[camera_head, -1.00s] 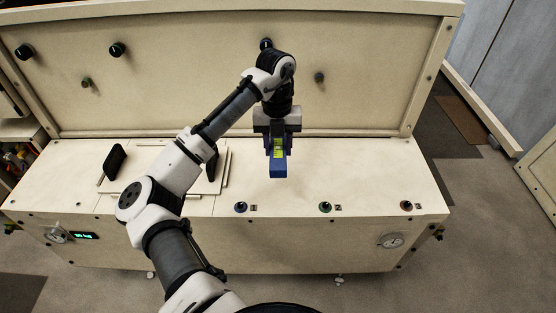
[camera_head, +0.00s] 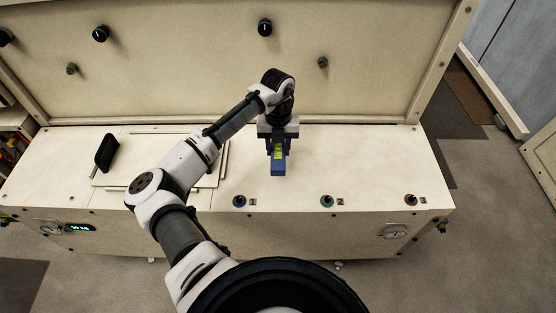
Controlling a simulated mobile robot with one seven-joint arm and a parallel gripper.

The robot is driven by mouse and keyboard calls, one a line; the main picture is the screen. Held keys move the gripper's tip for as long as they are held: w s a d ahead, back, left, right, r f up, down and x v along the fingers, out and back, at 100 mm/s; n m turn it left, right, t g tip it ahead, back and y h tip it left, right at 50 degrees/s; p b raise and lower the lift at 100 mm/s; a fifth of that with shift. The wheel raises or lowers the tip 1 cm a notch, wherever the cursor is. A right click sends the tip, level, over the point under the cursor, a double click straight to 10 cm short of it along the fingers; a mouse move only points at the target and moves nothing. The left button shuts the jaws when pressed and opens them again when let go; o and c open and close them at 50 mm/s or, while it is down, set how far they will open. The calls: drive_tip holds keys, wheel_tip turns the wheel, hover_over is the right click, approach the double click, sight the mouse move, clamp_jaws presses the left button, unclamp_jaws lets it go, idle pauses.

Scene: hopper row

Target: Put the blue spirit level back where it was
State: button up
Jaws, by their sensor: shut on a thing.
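The blue spirit level (camera_head: 278,168) has a yellow-green vial (camera_head: 278,153) on its upper side. My gripper (camera_head: 278,148) points down and is shut on the level. The level shows over the pale top of the hopper bench (camera_head: 350,165), right of the hatch panel. I cannot tell whether it touches the surface or hangs just above it. The gripper's fingers hide part of the level's far end.
A hatch panel with a black handle (camera_head: 106,153) lies left, partly behind my arm. The upright back panel (camera_head: 200,70) carries black knobs. The bench top right of the level is clear.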

sight(279, 146)
drive_tip(key=shift+f+p, duration=0.55)
drive_tip(key=shift+f, duration=3.25)
drive_tip(key=shift+f, duration=0.1)
drive_tip(key=o, duration=1.1)
drive_tip(key=r, duration=0.4)
drive_tip(key=w+r+b, duration=0.1)
drive_tip(key=r, duration=0.3)
drive_tip(key=r+b, duration=0.1)
drive_tip(key=r, duration=0.3)
drive_tip(key=shift+w+r, duration=0.1)
drive_tip(key=shift+w, duration=0.05)
